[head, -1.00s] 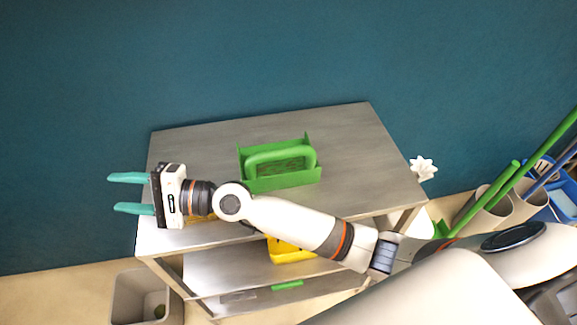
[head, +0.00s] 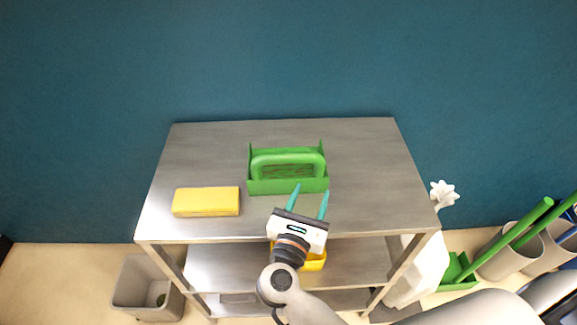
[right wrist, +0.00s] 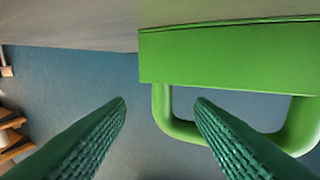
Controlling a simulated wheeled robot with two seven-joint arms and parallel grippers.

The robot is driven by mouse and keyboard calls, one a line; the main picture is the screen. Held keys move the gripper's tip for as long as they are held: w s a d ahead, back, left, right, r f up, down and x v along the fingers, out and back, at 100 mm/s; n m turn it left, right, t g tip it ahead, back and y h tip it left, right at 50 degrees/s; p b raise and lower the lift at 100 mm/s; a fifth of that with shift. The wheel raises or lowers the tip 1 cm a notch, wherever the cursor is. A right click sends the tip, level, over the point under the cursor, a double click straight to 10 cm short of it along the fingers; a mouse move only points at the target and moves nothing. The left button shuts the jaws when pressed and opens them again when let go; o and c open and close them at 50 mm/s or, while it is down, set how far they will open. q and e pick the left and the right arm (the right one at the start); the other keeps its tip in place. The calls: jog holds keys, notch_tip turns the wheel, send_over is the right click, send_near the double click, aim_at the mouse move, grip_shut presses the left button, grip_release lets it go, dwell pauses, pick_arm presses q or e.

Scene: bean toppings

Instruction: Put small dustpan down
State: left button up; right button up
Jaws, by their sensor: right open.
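The green small dustpan (head: 288,186) with its looped handle rests on the metal shelf unit's top (head: 200,145), toward the back middle. My right gripper (head: 310,191) is open and empty, its teal fingertips at the dustpan's front right side. In the right wrist view the dustpan (right wrist: 230,58) and its handle (right wrist: 163,110) lie ahead, with the handle partly behind the right finger of the gripper (right wrist: 161,103). I cannot tell whether a finger touches the dustpan. My left gripper is out of view.
A yellow block (head: 206,202) lies at the top's front left. A yellow container (head: 313,262) sits on the shelf below. A grey bin (head: 146,290) stands on the floor at left. Grey holders (head: 508,258) with green handles stand at right. The top's right side is clear.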

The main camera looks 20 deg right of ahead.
aim_at(318, 172)
jog(key=x, duration=0.3)
jog(key=shift+w+d+p, duration=0.1)
jog(key=shift+d+p, duration=0.05)
jog(key=shift+p, duration=0.15)
jog(key=p+x, duration=0.1)
jog(key=x, duration=0.1)
jog(key=r+p+x, duration=0.1)
jog(key=x, duration=0.2)
jog(key=shift+w, duration=0.1)
jog(key=shift+w+f, duration=0.15)
grip_shut()
